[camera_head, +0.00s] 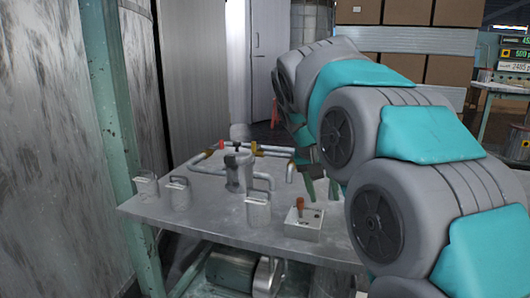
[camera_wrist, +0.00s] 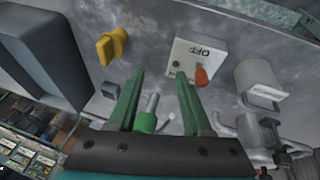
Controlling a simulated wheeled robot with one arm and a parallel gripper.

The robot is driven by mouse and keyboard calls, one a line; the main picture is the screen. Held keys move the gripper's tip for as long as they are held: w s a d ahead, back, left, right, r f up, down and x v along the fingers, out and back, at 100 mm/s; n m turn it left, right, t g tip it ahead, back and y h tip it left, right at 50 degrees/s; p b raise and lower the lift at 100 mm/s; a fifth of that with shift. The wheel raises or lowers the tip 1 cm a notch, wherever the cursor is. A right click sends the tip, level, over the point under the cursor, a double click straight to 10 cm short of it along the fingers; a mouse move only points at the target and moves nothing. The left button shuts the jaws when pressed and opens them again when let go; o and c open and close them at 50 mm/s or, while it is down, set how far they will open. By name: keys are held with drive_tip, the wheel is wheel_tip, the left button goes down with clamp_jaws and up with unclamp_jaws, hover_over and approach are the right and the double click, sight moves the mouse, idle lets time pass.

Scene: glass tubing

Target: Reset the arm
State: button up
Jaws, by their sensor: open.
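My gripper (camera_head: 322,192) hangs over the right part of the metal table (camera_head: 220,222), behind the small switch box in the head view. Its two green fingers are apart with nothing gripped between them in the wrist view (camera_wrist: 160,75). The pale switch box (camera_head: 305,224) carries an orange lever (camera_head: 300,204). In the wrist view the box (camera_wrist: 192,58) shows an "OFF" label and lies just beyond the fingertips, with the orange lever (camera_wrist: 202,77) near the right finger. My arm hides the table's right end in the head view.
Metal cups (camera_head: 258,211) stand along the table's front and left. Pipes with a yellow valve handle (camera_head: 257,150) and a red one (camera_head: 221,144) surround a central fitting (camera_head: 238,172). The wrist view shows a yellow knob (camera_wrist: 112,45) and a green-based metal stem (camera_wrist: 148,115) close to the fingers.

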drive_tip(key=s+f+g+y+p, duration=0.1)
drive_tip(key=s+f, duration=0.5)
drive_tip(key=s, duration=0.6)
drive_tip(key=s+d+f+n+g+y+p, duration=0.1)
drive_tip(key=s+f, duration=0.4)
drive_tip(key=s, duration=0.7)
drive_tip(key=s+d+f+n+g+y+p, duration=0.1)
drive_tip(key=s+f+g, duration=0.2)
drive_tip(key=s+f, duration=0.3)
drive_tip(key=s, duration=0.5)
drive_tip(key=shift+s+f, duration=0.3)
drive_tip(key=shift+s, duration=0.1)
